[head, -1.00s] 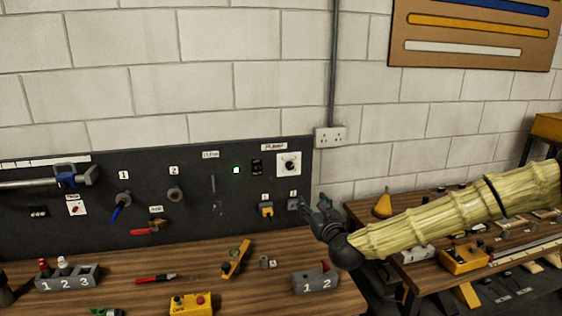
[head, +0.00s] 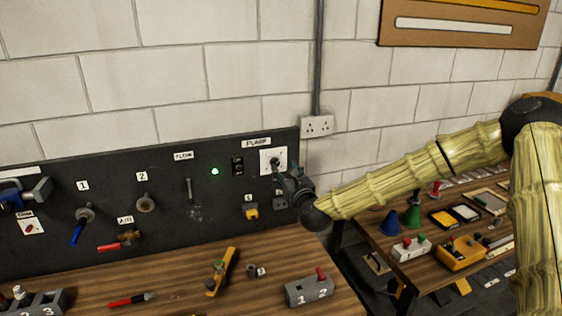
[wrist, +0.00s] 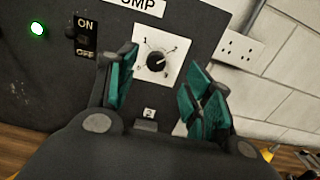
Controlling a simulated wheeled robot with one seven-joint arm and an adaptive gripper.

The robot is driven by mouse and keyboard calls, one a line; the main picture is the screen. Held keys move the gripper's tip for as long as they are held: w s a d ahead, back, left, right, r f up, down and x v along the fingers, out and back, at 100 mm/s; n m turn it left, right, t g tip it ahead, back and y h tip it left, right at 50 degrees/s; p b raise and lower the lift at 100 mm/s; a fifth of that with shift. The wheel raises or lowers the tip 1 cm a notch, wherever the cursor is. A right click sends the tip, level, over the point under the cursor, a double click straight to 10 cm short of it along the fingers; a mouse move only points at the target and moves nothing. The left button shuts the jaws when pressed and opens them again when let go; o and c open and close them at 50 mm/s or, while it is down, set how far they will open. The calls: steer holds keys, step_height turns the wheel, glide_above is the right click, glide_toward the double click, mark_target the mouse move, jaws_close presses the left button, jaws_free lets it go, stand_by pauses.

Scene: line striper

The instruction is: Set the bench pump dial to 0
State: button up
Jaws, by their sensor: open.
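The pump dial (wrist: 157,62) is a black knob on a white square plate, under the PUMP label on the dark panel. In the head view its plate (head: 266,160) shows at the panel's right end, with my gripper partly over the knob. My gripper (wrist: 157,85) is open, its teal-padded fingers on either side of the dial in the wrist view, apart from the knob and short of it. In the head view my gripper (head: 281,170) is just below and right of the plate.
An ON/OFF switch (wrist: 85,37) and a lit green lamp (wrist: 37,29) are left of the dial. A wall socket (head: 317,126) is to the right.

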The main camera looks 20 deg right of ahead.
mark_target(277, 165)
steer(key=shift+w+a+f+p, duration=0.15)
steer(key=shift+w+p, duration=0.25)
steer(key=shift+w, duration=0.8)
steer(key=shift+w+a+f+p, duration=0.1)
steer(key=shift+w+p, duration=0.3)
steer(key=shift+w, duration=0.8)
steer(key=shift+w+a+f+p, duration=0.15)
steer(key=shift+w+p, duration=0.25)
steer(key=shift+w, duration=0.8)
steer(key=shift+w+f, duration=0.7)
steer(key=shift+w, duration=0.1)
steer(key=c, duration=0.3)
steer(key=shift+w+d+f, duration=0.1)
steer(key=shift+w+d, duration=0.1)
steer(key=c, duration=0.4)
steer(key=shift+s, duration=0.1)
steer(key=c, duration=0.3)
steer(key=shift+d, duration=0.15)
steer(key=shift+b, duration=0.45)
